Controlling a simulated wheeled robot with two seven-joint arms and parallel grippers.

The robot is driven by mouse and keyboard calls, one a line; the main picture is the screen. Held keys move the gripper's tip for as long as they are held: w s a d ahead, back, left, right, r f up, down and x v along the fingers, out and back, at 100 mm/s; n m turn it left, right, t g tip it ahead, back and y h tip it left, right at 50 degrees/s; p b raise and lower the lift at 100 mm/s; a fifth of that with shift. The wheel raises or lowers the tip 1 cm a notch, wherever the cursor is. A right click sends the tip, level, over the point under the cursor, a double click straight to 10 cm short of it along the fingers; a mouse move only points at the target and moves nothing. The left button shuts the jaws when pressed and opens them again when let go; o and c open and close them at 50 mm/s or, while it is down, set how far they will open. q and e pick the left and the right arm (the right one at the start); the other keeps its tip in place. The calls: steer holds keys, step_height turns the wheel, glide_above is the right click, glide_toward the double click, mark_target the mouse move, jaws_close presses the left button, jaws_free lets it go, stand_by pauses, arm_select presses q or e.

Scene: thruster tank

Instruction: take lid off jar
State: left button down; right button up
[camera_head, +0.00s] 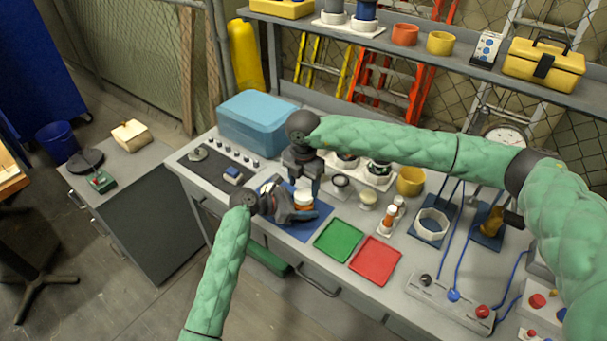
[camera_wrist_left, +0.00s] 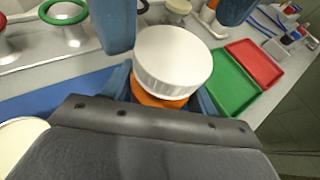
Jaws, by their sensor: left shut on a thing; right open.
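The jar (camera_head: 304,207) is orange and stands on the blue mat (camera_head: 322,217). Its white lid (camera_head: 303,195) is on top; in the left wrist view the ribbed white lid (camera_wrist_left: 172,60) sits on the orange jar body (camera_wrist_left: 158,100). My left gripper (camera_head: 298,211) is shut on the jar body below the lid, coming from the left. My right gripper (camera_head: 304,182) is open and points down from above. In the left wrist view its blue fingers (camera_wrist_left: 176,28) are on either side of the lid's top, and I see no clear contact.
A green tray (camera_head: 338,241) and a red tray (camera_head: 375,261) lie right of the mat. A blue box (camera_head: 258,122) stands at the back. A yellow cup (camera_head: 410,181) and small bottles (camera_head: 393,214) are to the right. The trays are empty.

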mark_target(304, 205)
steer(key=shift+f, duration=1.45)
steer(key=c, duration=0.9)
steer(key=o, duration=1.1)
